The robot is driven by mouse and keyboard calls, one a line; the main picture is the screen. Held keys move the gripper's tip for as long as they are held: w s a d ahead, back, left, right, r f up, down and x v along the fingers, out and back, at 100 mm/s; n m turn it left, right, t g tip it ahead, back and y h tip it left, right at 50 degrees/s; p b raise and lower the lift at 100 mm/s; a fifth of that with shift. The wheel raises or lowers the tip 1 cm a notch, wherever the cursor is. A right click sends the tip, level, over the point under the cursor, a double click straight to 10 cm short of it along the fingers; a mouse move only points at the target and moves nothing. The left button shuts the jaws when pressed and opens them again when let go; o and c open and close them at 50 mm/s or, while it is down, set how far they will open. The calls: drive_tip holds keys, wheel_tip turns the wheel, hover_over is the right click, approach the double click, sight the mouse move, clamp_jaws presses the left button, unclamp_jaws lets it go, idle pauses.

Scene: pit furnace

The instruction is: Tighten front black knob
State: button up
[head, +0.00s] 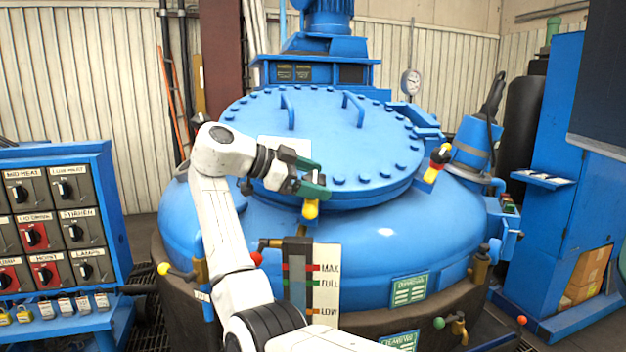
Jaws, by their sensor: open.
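The blue furnace lid (345,130) is round, with bolts along its rim, and looks closed on the blue furnace body (400,250). My gripper (319,179) has green fingers and is at the lid's front rim, with its fingers apart. A yellow clamp part (310,209) shows just below the fingers. No front black knob shows clearly; my fingers may cover it. I cannot tell whether the fingers touch anything. Another clamp (437,160), with black, red and yellow parts, is at the lid's right rim.
A switch cabinet (55,215) stands at the left. A level gauge (312,285) marked MAX, FULL and LOW is on the furnace front, below my gripper. A tall blue cabinet (565,190) stands at the right.

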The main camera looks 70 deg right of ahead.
drive_tip(key=v, duration=1.1)
drive_tip(key=shift+b, duration=0.35)
